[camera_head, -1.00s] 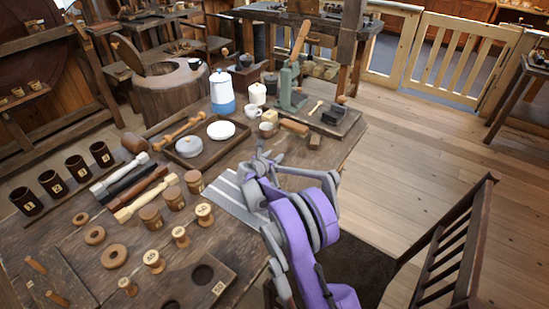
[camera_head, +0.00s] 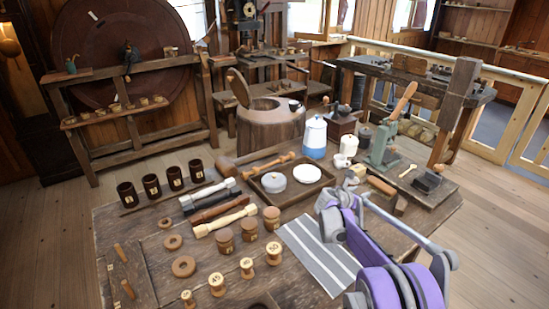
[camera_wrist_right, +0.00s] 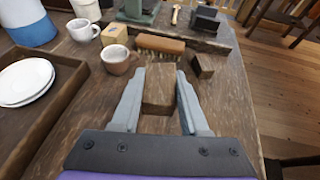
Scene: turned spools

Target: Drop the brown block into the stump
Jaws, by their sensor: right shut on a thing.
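The brown block (camera_wrist_right: 159,88) is a wooden block between the fingers of my right gripper (camera_wrist_right: 160,100) in the right wrist view. The gripper is shut on it. In the head view my right gripper (camera_head: 338,197) is above the table, near the far end of the striped cloth, and I cannot make out the block there. My left gripper is not in view.
A cup (camera_wrist_right: 117,60), a brush (camera_wrist_right: 160,43) and a small dark block (camera_wrist_right: 203,67) are close ahead. Several spools stand at the front.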

